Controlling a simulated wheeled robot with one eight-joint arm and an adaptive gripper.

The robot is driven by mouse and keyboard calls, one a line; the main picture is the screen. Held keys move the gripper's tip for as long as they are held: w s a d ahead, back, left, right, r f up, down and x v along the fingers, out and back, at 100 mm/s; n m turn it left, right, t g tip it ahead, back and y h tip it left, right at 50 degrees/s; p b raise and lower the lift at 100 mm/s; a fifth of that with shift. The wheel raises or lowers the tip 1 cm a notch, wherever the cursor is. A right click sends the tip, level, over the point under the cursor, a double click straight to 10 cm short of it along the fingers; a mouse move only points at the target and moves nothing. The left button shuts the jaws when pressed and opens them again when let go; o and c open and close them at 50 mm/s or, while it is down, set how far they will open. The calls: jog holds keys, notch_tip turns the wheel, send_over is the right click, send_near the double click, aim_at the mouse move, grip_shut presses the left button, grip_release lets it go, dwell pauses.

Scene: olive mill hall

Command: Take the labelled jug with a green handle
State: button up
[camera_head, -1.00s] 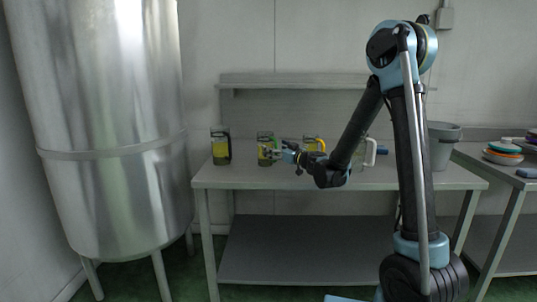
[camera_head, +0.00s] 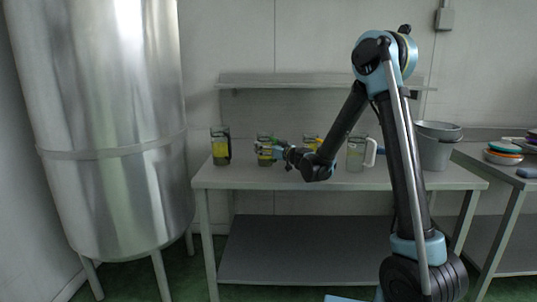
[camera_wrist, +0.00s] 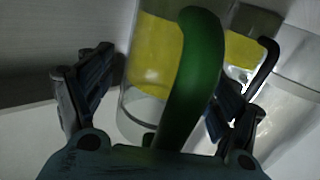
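The jug with a green handle (camera_head: 265,145) is a clear upright vessel on the table, second from the left in the row. In the wrist view the jug (camera_wrist: 142,88) shows a broad yellow band; I cannot tell whether this is a label or the contents. Its curved green handle (camera_wrist: 190,90) faces me and stands between the fingers of my gripper (camera_wrist: 160,100). The fingers are open on both sides of the handle, with visible gaps. In the head view my gripper (camera_head: 279,152) is at the jug's right side and overlaps it.
A jug with a dark handle (camera_head: 220,148) stands at left. A yellow-filled jug (camera_head: 311,142) and a clear jug with a white handle (camera_head: 356,153) stand to the right on the table (camera_head: 235,178). Grey buckets (camera_head: 435,150) stand further right. A shelf (camera_head: 300,80) runs behind.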

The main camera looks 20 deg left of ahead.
jog(key=c, duration=1.2)
jog(key=shift+r, duration=0.15)
notch_tip(320, 180, up, 10)
jog(key=shift+f, duration=0.25)
